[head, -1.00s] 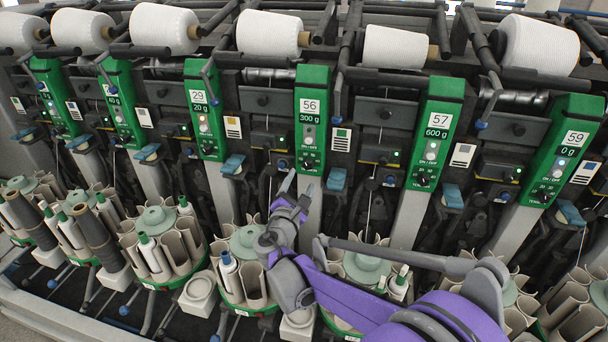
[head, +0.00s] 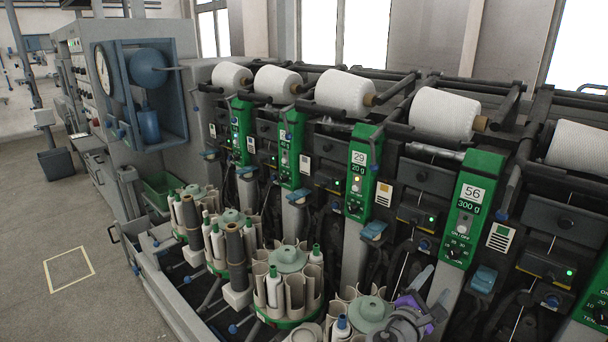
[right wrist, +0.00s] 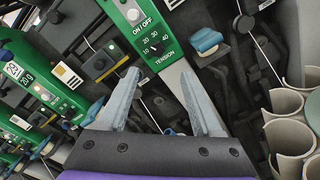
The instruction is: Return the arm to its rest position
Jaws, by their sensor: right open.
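My right gripper (head: 433,287) is at the lower right of the head view, in front of the machine just below the green panel numbered 56 (head: 463,225). In the right wrist view its two grey fingers (right wrist: 160,88) are spread apart with nothing between them. A green panel with a tension dial (right wrist: 148,40) shows just beyond the fingertips there; I cannot tell whether they touch it. Most of my right arm is cut off by the bottom of the head view. My left gripper is in neither view.
White yarn cones (head: 445,113) line the machine top. Round carriers with bobbins and tubes (head: 288,290) stand along its front, close below the gripper. Beige tubes (right wrist: 287,135) lie right of the fingers in the wrist view. The floor (head: 65,225) at left is open.

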